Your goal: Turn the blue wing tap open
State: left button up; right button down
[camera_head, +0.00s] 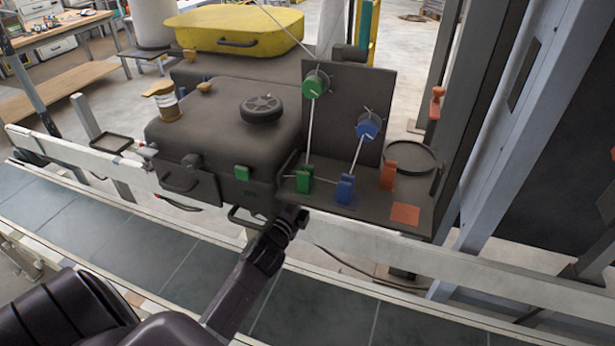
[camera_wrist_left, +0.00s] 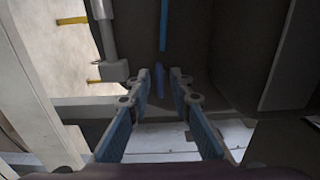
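On the dark panel at the right of the machine, a round blue knob with thin pins (camera_head: 369,125) sits on the upright plate. A thin rod runs from it down to a blue block-shaped piece (camera_head: 345,188) on the shelf. I cannot tell which of these is the wing tap. My left gripper (camera_head: 292,217) is at the shelf's front edge, below and left of the blue block, apart from it. In the left wrist view its fingers (camera_wrist_left: 160,76) are parted with nothing between the pads; a narrow blue strip (camera_wrist_left: 160,82) shows beyond them. My right gripper is out of view.
A green knob (camera_head: 315,85) and green block (camera_head: 304,178) stand left of the blue ones. An orange block (camera_head: 388,175), an orange square (camera_head: 405,213) and a round dark tray (camera_head: 412,157) lie to the right. A white rail (camera_head: 365,245) runs along the front.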

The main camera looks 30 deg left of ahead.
pick_arm(q)
grip_shut()
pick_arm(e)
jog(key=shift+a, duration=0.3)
pick_arm(q)
jog(key=shift+n, duration=0.4)
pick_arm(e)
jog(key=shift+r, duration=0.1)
pick_arm(q)
jog(key=shift+f+n+p, duration=0.1)
jog(key=shift+n+p, duration=2.3)
jog(key=shift+n, duration=6.2)
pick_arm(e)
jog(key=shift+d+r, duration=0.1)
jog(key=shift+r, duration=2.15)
pick_arm(q)
jog(key=shift+o, duration=1.2)
grip_release()
